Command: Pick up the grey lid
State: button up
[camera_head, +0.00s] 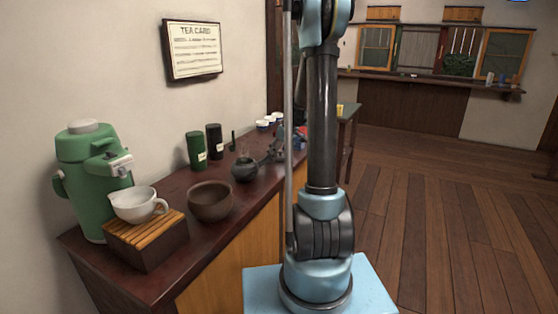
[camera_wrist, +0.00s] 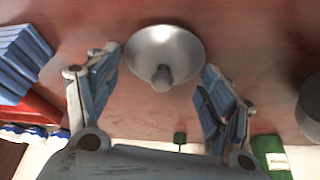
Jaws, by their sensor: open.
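The grey lid (camera_wrist: 178,45) is a round, shiny metal dome with a knob in its middle. In the wrist view it lies on the reddish wooden counter top (camera_wrist: 255,45). My gripper (camera_wrist: 160,68) is open, with one finger on each side of the lid. The lid's knob lies between the fingers, and no clear contact shows. I cannot make out the lid there.
A dark teapot (camera_head: 244,170), brown bowl (camera_head: 210,203), green canister (camera_head: 195,152) and black canister (camera_head: 214,142) stand along the counter. In the wrist view a blue ridged object (camera_wrist: 22,62) and a red one (camera_wrist: 32,108) are at left.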

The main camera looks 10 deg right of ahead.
jog(key=shift+c, duration=0.6)
jog(key=c, duration=0.6)
